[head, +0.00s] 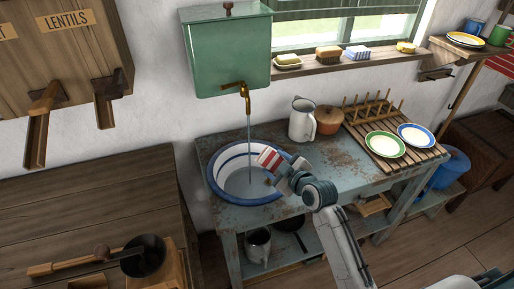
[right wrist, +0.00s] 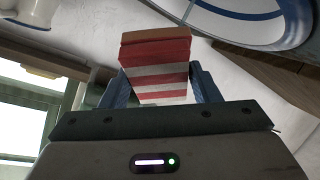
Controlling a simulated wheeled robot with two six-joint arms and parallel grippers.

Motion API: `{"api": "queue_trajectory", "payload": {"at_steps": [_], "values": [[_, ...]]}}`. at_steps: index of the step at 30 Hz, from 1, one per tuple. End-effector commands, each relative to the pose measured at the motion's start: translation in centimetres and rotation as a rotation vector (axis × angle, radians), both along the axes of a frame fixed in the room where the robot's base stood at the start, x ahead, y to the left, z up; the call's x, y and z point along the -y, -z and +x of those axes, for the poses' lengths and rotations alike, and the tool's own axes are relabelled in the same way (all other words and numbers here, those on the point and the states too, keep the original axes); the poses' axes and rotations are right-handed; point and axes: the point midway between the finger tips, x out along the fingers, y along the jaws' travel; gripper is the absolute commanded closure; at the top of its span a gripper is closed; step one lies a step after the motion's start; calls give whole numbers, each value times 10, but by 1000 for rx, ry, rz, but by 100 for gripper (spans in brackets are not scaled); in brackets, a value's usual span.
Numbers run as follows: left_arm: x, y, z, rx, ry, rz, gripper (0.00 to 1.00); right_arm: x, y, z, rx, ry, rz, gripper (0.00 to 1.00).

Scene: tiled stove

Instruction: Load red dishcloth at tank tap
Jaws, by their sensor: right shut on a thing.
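My right gripper (head: 282,174) is shut on the red dishcloth (head: 269,159), a folded red-and-white striped block. It holds the cloth over the right part of the white, blue-rimmed basin (head: 215,182), to the right of the water stream. The right wrist view shows the cloth (right wrist: 158,68) between the two blue fingers (right wrist: 160,88). The green tank (head: 228,55) hangs on the wall with a brass tap (head: 244,88). A thin stream of water (head: 249,135) runs from the tap into the basin. My left gripper is not in view.
The worn blue washstand (head: 330,160) carries a white jug (head: 301,120), a brown pot (head: 328,120) and a wooden rack (head: 392,161) with two plates. A shelf (head: 345,61) above holds soaps.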

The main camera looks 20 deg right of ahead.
Motion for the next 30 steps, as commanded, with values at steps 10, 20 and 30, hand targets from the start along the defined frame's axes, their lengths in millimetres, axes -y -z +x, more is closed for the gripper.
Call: {"api": "queue_trajectory", "payload": {"at_steps": [10,20,30], "values": [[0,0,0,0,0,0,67,0,0,0,1,-1,0,62],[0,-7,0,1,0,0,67,2,-6,-4,0,0,-1,62],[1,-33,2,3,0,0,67,11,-29,-30,-1,-1,-1,62]]}}
